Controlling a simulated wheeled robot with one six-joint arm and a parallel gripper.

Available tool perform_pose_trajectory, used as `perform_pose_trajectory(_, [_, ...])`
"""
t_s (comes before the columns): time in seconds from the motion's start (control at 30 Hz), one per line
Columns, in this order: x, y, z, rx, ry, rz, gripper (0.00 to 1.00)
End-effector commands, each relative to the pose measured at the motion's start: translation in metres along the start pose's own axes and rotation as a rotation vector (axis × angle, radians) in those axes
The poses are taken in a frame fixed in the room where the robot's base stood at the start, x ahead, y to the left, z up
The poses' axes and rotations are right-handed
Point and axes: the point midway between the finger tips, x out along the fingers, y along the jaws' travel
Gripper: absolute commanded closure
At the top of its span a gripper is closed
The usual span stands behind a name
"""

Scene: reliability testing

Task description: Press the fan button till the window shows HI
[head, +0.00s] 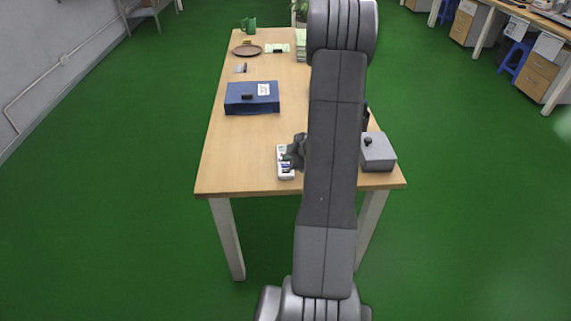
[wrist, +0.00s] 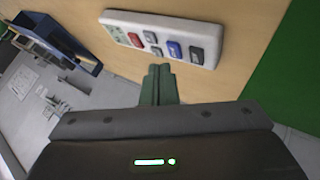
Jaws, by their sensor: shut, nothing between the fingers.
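A white control panel (wrist: 170,22) with several buttons shows in the wrist view. I cannot read the window or the button labels. The panel also lies near the table's front edge in the head view (head: 287,174), partly covered by my gripper. My gripper (wrist: 160,70) is shut and empty, its fingertips close to the panel's near side by the blue button. I cannot tell if they touch it.
My arm hides the table's middle right. The table's left front is clear.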

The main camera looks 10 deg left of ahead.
Motion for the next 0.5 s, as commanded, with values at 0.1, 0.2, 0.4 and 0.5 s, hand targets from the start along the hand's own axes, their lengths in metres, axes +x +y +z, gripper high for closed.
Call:
perform_pose_trajectory(0.1, [0.000, 0.000, 0.000, 0.000, 0.000, 0.000, 1.00])
perform_pose_trajectory(0.2, [-0.002, 0.002, -0.002, 0.000, 0.000, 0.000, 1.00])
perform_pose_trajectory(0.4, [-0.016, 0.012, -0.012, 0.000, 0.000, 0.000, 1.00])
perform_pose_trajectory(0.5, [-0.023, 0.017, -0.017, 0.000, 0.000, 0.000, 1.00])
